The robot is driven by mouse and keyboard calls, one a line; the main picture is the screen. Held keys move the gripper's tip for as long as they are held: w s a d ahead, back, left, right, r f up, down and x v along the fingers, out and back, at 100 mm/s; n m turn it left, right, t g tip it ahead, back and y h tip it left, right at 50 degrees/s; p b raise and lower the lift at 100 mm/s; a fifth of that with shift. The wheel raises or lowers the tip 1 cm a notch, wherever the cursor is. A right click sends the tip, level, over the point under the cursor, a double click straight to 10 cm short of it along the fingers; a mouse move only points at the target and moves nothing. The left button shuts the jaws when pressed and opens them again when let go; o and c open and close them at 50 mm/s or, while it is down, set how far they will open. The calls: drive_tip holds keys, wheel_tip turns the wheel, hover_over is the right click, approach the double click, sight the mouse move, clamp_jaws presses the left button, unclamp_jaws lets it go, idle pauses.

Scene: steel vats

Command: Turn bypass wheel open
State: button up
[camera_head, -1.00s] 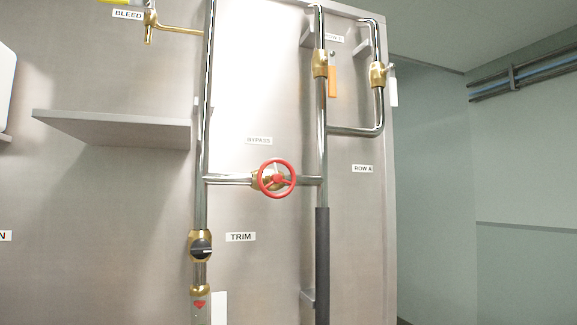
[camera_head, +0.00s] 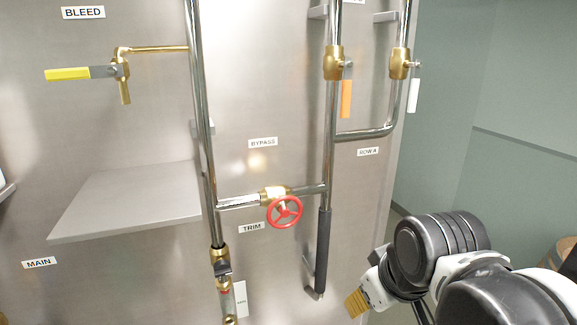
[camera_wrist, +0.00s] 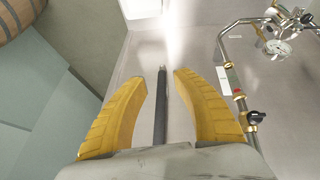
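The bypass wheel (camera_head: 284,212) is a red spoked handwheel on a brass valve body (camera_head: 273,195). It sits on the short horizontal pipe between two upright steel pipes, below the BYPASS label (camera_head: 263,142). My gripper shows in the camera_head view (camera_head: 356,302), low and to the right of the wheel, apart from it. In the wrist view its two yellow fingers (camera_wrist: 160,80) are spread open with nothing held. A dark sleeved pipe (camera_wrist: 160,112) appears between them, in the background. I cannot make out the red wheel in the wrist view.
A yellow-handled bleed valve (camera_head: 122,72) and a metal shelf (camera_head: 130,198) are at left. A black-knobbed trim valve (camera_head: 221,265) is lower left of the wheel. A barrel (camera_head: 566,255) stands far right.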

drive_tip(key=w+a+r+n+g+p, duration=0.1)
drive_tip(key=w+a+r+n+p, duration=0.15)
drive_tip(key=r, duration=0.35)
drive_tip(key=w+a+r+n+g+p, duration=0.1)
drive_tip(key=w+r+n, duration=0.2)
drive_tip(key=r, duration=0.3)
wheel_tip(320, 180, up, 7)
drive_tip(key=n+g, duration=0.4)
drive_tip(key=n, duration=0.8)
hover_over(288, 227)
drive_tip(key=shift+w+m, duration=0.25)
drive_tip(key=shift+w, duration=0.15)
drive_tip(key=shift+f, duration=0.15)
wheel_tip(288, 227, down, 10)
drive_tip(key=shift+f+p, duration=0.2)
drive_tip(key=shift+p, duration=0.65)
clamp_jaws()
